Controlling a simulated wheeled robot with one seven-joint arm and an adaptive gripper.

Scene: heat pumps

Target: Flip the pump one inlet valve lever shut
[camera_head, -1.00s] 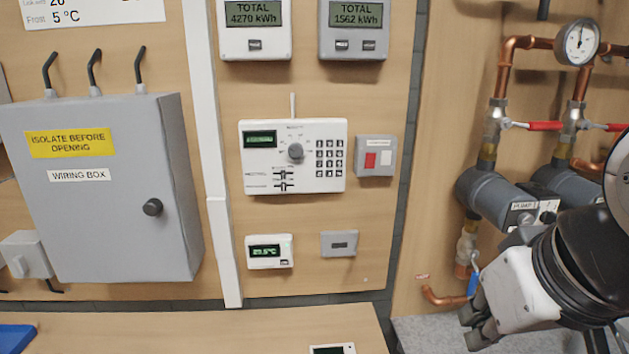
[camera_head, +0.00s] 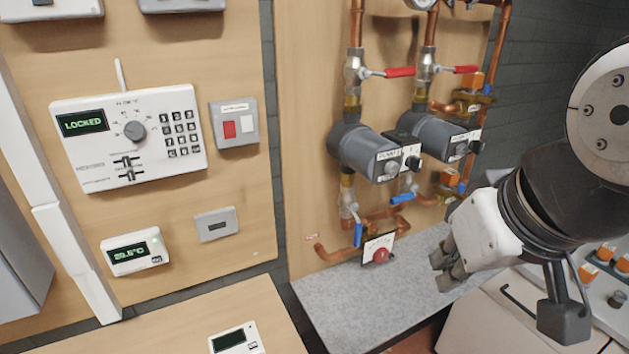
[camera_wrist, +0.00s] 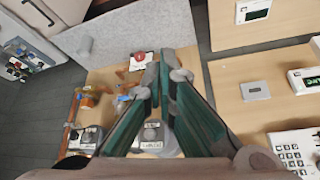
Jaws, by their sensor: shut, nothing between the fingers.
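Pump one (camera_head: 362,150) is a grey cylinder at the left of two, with a white label face. Above it a red lever (camera_head: 398,72) sticks out sideways from its valve on the copper pipe. Below it a blue lever (camera_head: 358,235) hangs down along the lower pipe. I cannot tell from the frames which is the inlet lever. My gripper (camera_head: 445,268) is shut and empty, right of and apart from both levers. In the wrist view my gripper (camera_wrist: 165,72) points over the pump board; a pump (camera_wrist: 150,138) shows behind the fingers.
Pump two (camera_head: 438,135) stands to the right, with its red lever (camera_head: 466,69) and a sideways blue lever (camera_head: 402,197). A red stop button (camera_head: 381,255) sits below the pumps, above a grey speckled shelf (camera_head: 350,305). A control panel (camera_head: 95,160) reads LOCKED.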

